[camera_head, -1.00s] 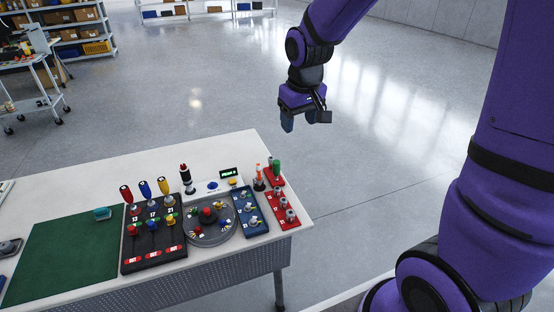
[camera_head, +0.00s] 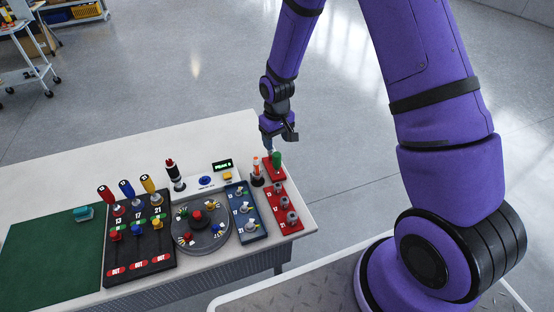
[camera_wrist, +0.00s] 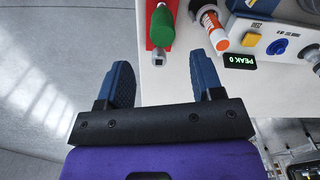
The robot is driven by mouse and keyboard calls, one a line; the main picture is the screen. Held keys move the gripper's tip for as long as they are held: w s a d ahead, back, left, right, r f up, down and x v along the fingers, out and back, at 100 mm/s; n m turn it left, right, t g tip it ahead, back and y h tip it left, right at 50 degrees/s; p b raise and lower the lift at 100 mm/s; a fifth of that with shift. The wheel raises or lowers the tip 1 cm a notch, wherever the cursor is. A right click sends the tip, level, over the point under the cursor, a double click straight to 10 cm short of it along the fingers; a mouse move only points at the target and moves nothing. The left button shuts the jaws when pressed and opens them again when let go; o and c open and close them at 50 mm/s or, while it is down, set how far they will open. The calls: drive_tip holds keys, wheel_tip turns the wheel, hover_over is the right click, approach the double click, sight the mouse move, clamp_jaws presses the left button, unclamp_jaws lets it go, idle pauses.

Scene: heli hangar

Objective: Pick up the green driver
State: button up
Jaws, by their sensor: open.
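My gripper (camera_head: 269,147) is just behind and slightly left of the driver in the head view. It also shows in the wrist view (camera_wrist: 163,75), open and empty, with its blue fingers apart.
An orange-and-white tool (camera_wrist: 215,29) on a black base stands close beside the driver. A display box (camera_head: 224,170) is further left. Red, blue and yellow drivers (camera_head: 127,189) stand in a black rack. The white table (camera_head: 60,190) is clear behind them.

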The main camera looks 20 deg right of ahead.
sight(277, 161)
wheel_tip(277, 161, down, 4)
drive_tip(key=shift+r, duration=0.1)
drive_tip(key=shift+s+a+f, duration=0.1)
drive_tip(key=shift+s+f, duration=0.1)
drive_tip(key=shift+f, duration=1.15)
drive_tip(key=shift+s+f, duration=0.15)
drive_tip(key=shift+f, duration=1.15)
drive_tip(key=c, duration=1)
